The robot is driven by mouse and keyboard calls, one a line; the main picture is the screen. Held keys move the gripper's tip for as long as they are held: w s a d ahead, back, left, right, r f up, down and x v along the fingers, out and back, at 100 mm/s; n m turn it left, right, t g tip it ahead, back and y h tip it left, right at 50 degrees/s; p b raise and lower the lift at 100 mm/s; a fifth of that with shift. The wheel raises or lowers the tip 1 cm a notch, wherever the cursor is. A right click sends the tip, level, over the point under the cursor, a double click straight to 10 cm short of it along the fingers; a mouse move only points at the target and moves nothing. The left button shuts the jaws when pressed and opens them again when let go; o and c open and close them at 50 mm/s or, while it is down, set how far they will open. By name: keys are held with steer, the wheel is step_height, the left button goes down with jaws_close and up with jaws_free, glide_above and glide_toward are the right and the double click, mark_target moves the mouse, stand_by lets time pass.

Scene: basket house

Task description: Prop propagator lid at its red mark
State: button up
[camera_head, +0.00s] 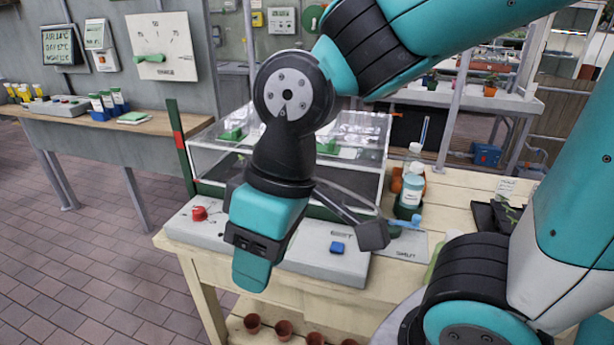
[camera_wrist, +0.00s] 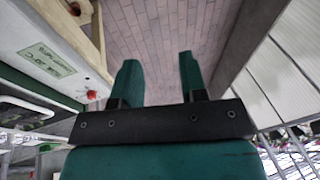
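The propagator (camera_head: 345,165) stands on the wooden bench, with clear walls and pale edges. My arm covers much of its middle, and I cannot tell whether its clear lid is closed or slightly raised. An upright dark green post with a red mark (camera_head: 179,140) stands at its left side. My gripper (camera_head: 252,272) points down in front of the propagator's control panel, apart from the lid. In the wrist view my gripper (camera_wrist: 160,78) has its two green fingers apart, with only floor between them. The lid cannot be made out in the wrist view.
The control panel (camera_head: 305,262) carries a red knob (camera_head: 199,213) and a blue button (camera_head: 337,247). A teal-labelled bottle (camera_head: 411,190) stands right of the propagator. Several small pots (camera_head: 284,328) sit on the lower shelf. The brick floor at left (camera_head: 90,260) is clear.

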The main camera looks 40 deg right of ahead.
steer(key=w+d+f+m+t+h+b, duration=0.2)
steer(key=w+d+f+h+b, duration=0.35)
steer(key=w+f, duration=0.7)
steer(key=w+r+n+t+h+b, duration=0.1)
steer(key=w+r+n+t+h, duration=0.1)
steer(key=w+t+h, duration=0.7)
steer(key=w+d+f+g+b, duration=0.1)
steer(key=w+d+b, duration=0.1)
steer(key=d+b, duration=0.2)
steer(key=w+d+f+g+h+b, duration=0.1)
steer(key=w+d+b, duration=0.2)
steer(key=d+b, duration=0.1)
steer(key=w+d+h+b, duration=0.1)
steer(key=w+d+b, duration=0.2)
steer(key=d, duration=0.3)
steer(key=shift+w+d+f+g+b, duration=0.2)
steer(key=shift+f+g+b, duration=0.2)
steer(key=shift+b, duration=0.3)
jaws_close()
